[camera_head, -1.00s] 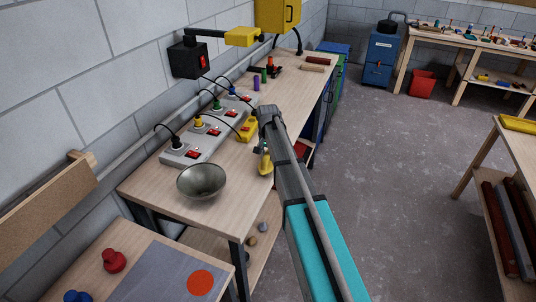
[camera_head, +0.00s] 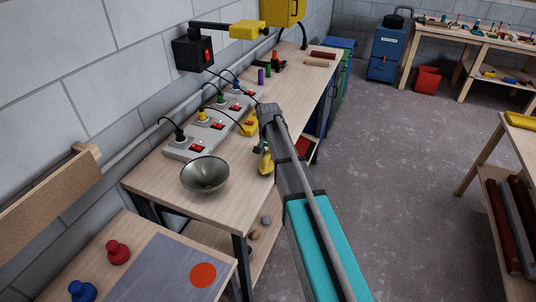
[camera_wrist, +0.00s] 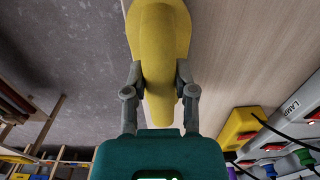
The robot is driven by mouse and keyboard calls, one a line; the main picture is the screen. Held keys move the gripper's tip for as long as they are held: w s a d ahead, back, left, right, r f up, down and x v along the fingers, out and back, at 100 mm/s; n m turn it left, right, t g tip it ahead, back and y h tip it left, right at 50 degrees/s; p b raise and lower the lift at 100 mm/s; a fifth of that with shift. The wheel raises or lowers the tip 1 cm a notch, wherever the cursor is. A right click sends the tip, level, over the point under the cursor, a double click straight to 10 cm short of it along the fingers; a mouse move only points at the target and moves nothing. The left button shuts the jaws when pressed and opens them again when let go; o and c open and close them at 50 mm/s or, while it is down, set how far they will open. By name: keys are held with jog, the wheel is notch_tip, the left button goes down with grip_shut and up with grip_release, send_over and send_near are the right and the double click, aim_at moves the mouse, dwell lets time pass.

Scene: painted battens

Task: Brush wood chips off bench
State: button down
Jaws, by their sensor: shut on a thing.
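My gripper (camera_wrist: 159,80) is shut on a rounded yellow tool, apparently the brush (camera_wrist: 160,28), with one finger on each side of its narrow end. The yellow tool also shows in the head view (camera_head: 266,164), over the front edge of the wooden bench (camera_head: 228,208), partly hidden by my arm. No bristles show, and I cannot tell whether it touches the bench. In the wrist view, bare bench top lies to the right of the tool and grey floor to the left. I cannot make out any wood chips on the bench.
A metal bowl (camera_head: 205,175) stands at the bench's near end. Grey socket strips (camera_head: 200,138) with plugs and cables run along the wall side. A yellow switch box (camera_head: 250,126) sits close to my gripper. Red and tan cylinders (camera_head: 320,61) lie at the far end. Open floor lies right.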

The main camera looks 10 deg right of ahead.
aim_at(264, 162)
jog(key=shift+s+a, duration=0.55)
jog(key=shift+s, duration=0.25)
jog(key=shift+s+a, duration=0.55)
jog(key=shift+s, duration=0.25)
jog(key=shift+w+d, duration=0.6)
jog(key=shift+w, duration=0.25)
jog(key=shift+w+d, duration=0.55)
jog(key=shift+w, duration=0.3)
jog(key=shift+w+d+f, duration=0.1)
jog(key=shift+w+d, duration=0.5)
jog(key=shift+w, duration=0.2)
jog(key=shift+w+d, duration=0.55)
jog(key=shift+w, duration=0.25)
jog(key=shift+w+d, duration=0.6)
jog(key=shift+w, duration=0.25)
jog(key=shift+w+d, duration=0.55)
jog(key=shift+w, duration=0.3)
